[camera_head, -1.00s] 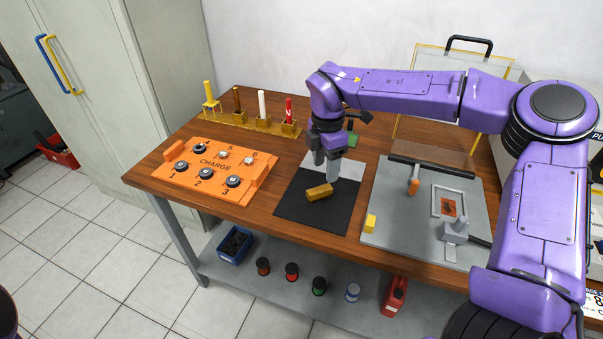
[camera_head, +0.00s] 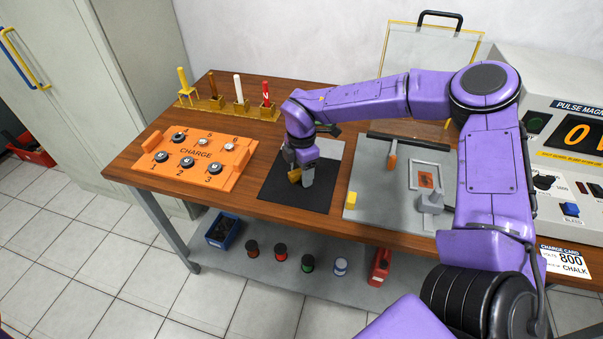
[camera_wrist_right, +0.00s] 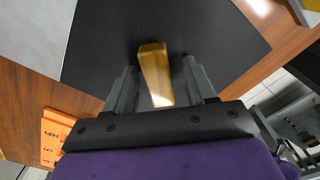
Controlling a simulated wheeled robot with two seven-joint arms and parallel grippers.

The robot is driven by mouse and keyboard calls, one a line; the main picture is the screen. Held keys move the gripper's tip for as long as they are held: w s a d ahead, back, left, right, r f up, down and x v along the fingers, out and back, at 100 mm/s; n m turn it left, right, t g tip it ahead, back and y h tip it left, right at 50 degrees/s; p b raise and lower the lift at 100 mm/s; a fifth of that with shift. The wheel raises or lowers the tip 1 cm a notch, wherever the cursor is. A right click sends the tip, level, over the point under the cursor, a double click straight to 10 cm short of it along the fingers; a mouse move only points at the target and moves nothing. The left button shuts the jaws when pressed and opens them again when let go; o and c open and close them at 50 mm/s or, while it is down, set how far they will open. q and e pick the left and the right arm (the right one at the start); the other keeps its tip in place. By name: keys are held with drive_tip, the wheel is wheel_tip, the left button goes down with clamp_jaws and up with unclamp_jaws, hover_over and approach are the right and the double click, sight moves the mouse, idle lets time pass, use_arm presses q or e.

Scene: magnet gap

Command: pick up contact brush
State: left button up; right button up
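A brass-coloured block (camera_head: 294,176), which may be the contact brush, lies on the black mat (camera_head: 282,199). In the right wrist view the block (camera_wrist_right: 156,74) sits between the two grey fingers of my right gripper (camera_wrist_right: 161,80), with gaps beside it. The gripper (camera_head: 301,180) is open and points down at the mat, partly hiding the block in the head view. My left gripper is not in view.
The orange CHARGE panel (camera_head: 196,152) is left of the mat. A grey plate with a yellow block (camera_head: 351,199) and fixtures lies to the right. A brass rack (camera_head: 232,110) with coloured sticks stands behind. The lower shelf holds several jars.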

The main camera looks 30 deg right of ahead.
clamp_jaws()
drive_tip(key=shift+w+r, duration=0.15)
drive_tip(key=shift+r, duration=0.45)
drive_tip(key=s+a+r+b, duration=0.3)
drive_tip(key=s+a+r, duration=0.3)
drive_tip(key=s+r, duration=0.5)
drive_tip(key=shift+s+r, duration=0.4)
drive_tip(key=shift+s, duration=0.55)
